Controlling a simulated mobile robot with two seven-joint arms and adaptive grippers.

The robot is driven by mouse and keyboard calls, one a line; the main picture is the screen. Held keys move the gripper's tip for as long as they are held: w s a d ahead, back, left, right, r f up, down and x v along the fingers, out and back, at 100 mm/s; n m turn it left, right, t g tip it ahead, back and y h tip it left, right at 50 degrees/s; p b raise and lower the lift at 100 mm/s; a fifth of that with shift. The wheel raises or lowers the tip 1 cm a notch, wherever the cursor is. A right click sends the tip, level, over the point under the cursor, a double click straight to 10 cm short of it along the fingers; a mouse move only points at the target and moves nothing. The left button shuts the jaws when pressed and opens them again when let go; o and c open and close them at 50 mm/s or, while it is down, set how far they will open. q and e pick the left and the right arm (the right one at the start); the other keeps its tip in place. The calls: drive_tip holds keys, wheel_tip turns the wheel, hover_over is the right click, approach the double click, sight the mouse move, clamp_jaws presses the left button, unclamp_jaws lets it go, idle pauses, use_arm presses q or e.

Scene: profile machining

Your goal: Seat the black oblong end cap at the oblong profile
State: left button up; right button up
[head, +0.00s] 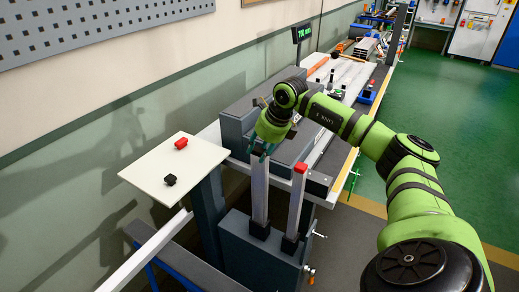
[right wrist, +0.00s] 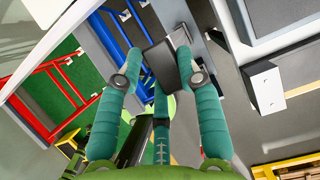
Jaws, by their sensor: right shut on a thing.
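My right gripper (head: 264,146) is at the top of the left upright profile (head: 260,192), a pale metal bar that I take for the oblong profile. Its teal fingers are shut on a dark block (right wrist: 161,62) in the right wrist view, which looks like the black oblong end cap. The fingers hide most of the profile's top, so I cannot tell whether the cap touches it or is seated. A second upright profile (head: 296,205) to the right bears a red cap (head: 301,168). My left gripper is not in view.
A white tray table (head: 160,158) at the left holds a red piece (head: 181,143) and a small black piece (head: 170,180). The profiles stand in a dark grey fixture (head: 250,255). A grey machine block (head: 240,118) stands close behind. A long workbench runs to the back.

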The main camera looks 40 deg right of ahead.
drive_tip(key=o, duration=0.8)
drive_tip(key=shift+d, duration=0.2)
drive_tip(key=shift+r, duration=0.1)
drive_tip(key=shift+s+r, duration=0.15)
drive_tip(key=shift+r, duration=0.2)
drive_tip(key=v, duration=1.1)
drive_tip(key=shift+s, duration=0.1)
